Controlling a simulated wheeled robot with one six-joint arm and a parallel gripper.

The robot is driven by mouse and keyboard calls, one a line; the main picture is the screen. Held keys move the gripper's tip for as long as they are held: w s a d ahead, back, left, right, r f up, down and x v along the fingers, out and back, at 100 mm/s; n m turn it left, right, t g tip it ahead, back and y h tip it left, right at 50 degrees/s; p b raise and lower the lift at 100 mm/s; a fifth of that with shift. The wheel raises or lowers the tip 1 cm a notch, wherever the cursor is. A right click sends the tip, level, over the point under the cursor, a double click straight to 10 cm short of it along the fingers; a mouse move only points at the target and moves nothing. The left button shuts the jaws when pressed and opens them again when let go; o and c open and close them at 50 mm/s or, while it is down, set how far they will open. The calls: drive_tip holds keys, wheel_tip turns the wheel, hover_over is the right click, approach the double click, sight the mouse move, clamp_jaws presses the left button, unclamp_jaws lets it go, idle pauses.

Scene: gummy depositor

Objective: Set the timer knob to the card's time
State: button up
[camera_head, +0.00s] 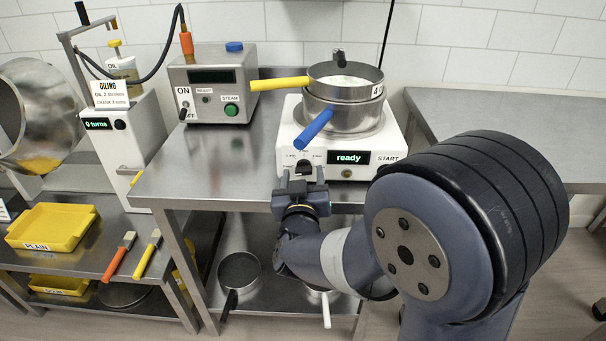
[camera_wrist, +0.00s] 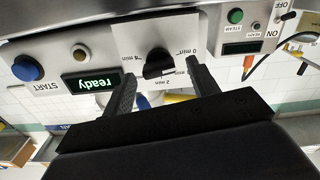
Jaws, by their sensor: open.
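The timer knob (camera_wrist: 158,63) is black and sits on a white dial plate with minute marks on the front of the white cooker (camera_head: 290,140). In the wrist view, which is upside down, my gripper (camera_wrist: 161,70) is open with one finger on each side of the knob. Gaps show between the fingers and the knob. In the head view my gripper (camera_head: 302,184) is just in front of the knob (camera_head: 303,168). I cannot tell which mark the knob points at. The display (camera_head: 349,157) reads "ready". I see no card giving a time.
A pot (camera_head: 346,112) with a blue handle and a pan (camera_head: 345,84) with a yellow handle are stacked on the cooker. A steam box (camera_head: 210,82) stands to the left. An "OILING" card (camera_head: 108,93) is on the machine at far left. The START button (camera_wrist: 27,68) is beside the display.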

drive_tip(key=shift+w, duration=0.6)
drive_tip(key=c, duration=1)
